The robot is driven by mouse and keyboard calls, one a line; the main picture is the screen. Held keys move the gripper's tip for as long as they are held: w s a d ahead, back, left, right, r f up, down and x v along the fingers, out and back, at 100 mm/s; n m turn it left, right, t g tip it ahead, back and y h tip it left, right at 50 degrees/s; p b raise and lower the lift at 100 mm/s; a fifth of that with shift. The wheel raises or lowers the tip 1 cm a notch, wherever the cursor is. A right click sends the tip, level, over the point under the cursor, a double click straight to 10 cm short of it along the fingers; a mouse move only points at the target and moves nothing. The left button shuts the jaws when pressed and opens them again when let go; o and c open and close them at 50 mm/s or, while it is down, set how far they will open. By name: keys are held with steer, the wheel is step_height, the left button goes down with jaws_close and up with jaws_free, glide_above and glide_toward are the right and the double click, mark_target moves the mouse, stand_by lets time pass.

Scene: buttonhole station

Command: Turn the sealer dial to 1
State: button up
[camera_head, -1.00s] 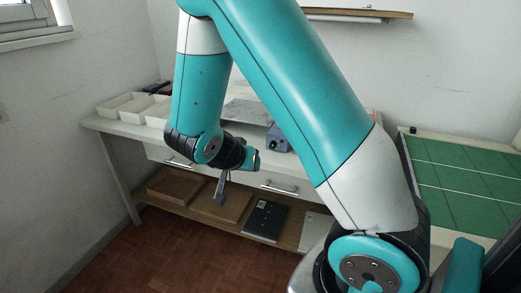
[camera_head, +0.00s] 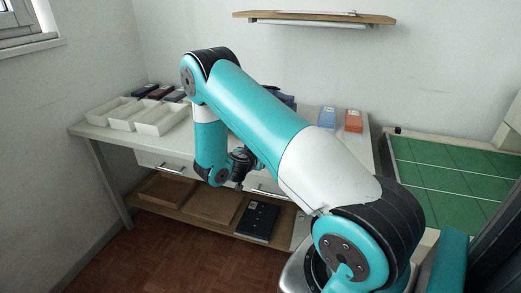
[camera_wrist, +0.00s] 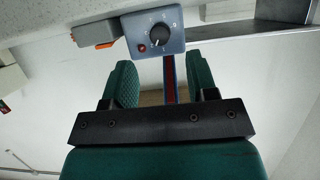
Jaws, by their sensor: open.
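The sealer's blue-grey control box (camera_wrist: 172,44) shows at the top of the wrist view. Its round black dial (camera_wrist: 161,34) has a light pointer mark, and small marks stand around it; they are too small to read surely. A red lamp or button (camera_wrist: 141,48) sits beside the dial. My gripper (camera_wrist: 160,78) is open and empty, its two green fingers apart below the box in the picture, not touching the dial. In the head view my gripper (camera_head: 239,186) hangs in front of the table's drawers, and my arm hides most of the sealer.
White trays (camera_head: 160,119) stand at the table's left. A blue box (camera_head: 327,118) and an orange box (camera_head: 353,121) stand at its right. A wall shelf (camera_head: 315,17) is above. A lower shelf (camera_head: 185,212) holds a black item (camera_head: 257,220). A green mat (camera_head: 450,178) lies at right.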

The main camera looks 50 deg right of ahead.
steer(key=x, duration=0.6)
steer(key=shift+p, duration=0.35)
steer(key=c, duration=0.9)
steer(key=shift+a, duration=0.1)
steer(key=n+g+b, duration=0.1)
steer(key=n+b, duration=0.1)
steer(key=shift+f+h+b, duration=0.1)
steer(key=shift+h+b, duration=0.2)
steer(key=shift+w+n+g+h+b, duration=0.15)
steer(key=shift+n+g+h+b, duration=0.4)
steer(key=shift+n+b, duration=0.55)
steer(key=shift+g, duration=0.25)
